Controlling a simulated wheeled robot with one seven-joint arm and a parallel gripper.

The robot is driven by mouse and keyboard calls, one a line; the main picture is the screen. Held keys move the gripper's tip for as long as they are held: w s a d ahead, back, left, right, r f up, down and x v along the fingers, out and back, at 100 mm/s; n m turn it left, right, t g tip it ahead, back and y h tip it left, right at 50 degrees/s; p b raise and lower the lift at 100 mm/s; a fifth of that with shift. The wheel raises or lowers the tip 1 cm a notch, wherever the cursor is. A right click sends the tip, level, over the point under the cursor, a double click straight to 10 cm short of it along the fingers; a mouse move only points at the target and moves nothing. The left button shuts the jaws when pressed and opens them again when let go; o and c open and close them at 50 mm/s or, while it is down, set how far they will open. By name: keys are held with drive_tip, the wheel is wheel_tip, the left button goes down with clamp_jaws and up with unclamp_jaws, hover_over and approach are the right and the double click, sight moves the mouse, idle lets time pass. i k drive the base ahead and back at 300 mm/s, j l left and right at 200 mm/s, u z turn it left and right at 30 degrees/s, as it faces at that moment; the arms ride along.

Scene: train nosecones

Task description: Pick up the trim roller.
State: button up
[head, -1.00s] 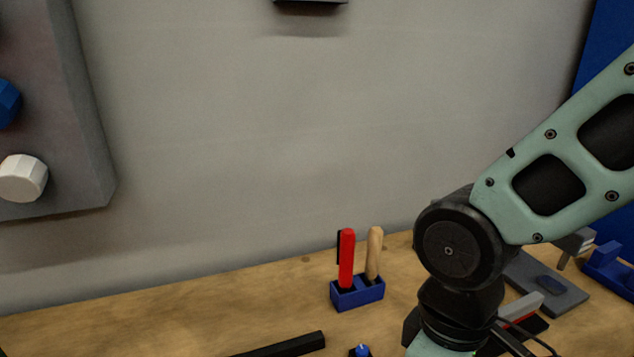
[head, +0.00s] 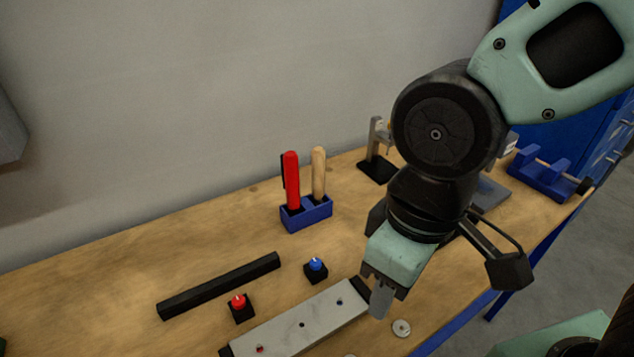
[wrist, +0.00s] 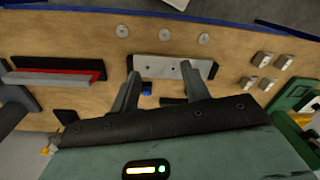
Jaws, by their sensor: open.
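I cannot tell for certain which thing is the trim roller. A blue cradle (head: 533,172) at the far right of the bench in the head view carries a rod with a dark end (head: 584,186), which looks roller-like. A blue holder (head: 306,214) near the wall keeps a red-handled tool (head: 291,178) and a wooden-handled tool (head: 318,172) upright; their lower ends are hidden. My gripper (head: 381,299) points down over the bench by the right end of a grey plate. In the wrist view, my gripper (wrist: 160,80) has its fingers apart with nothing held.
The grey plate (head: 302,322), a black bar (head: 220,286), a red-topped button (head: 239,306) and a blue-topped button (head: 316,269) lie left of my gripper. A washer (head: 401,328) lies near the front edge. The bench's back left is clear.

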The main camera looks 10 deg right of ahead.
sight(318, 153)
drive_tip(key=i+l, duration=0.15)
drive_tip(key=l, duration=0.25)
drive_tip(key=i+l, duration=0.15)
drive_tip(key=l, duration=0.25)
drive_tip(key=i+l, duration=0.1)
drive_tip(key=l, duration=0.25)
drive_tip(key=i+l, duration=0.15)
drive_tip(key=l, duration=0.25)
drive_tip(key=l+u, duration=0.1)
drive_tip(key=u, duration=0.3)
drive_tip(key=l+u, duration=0.15)
drive_tip(key=u, duration=0.3)
drive_tip(key=l+u, duration=0.15)
drive_tip(key=u, duration=0.25)
drive_tip(key=i, duration=0.05)
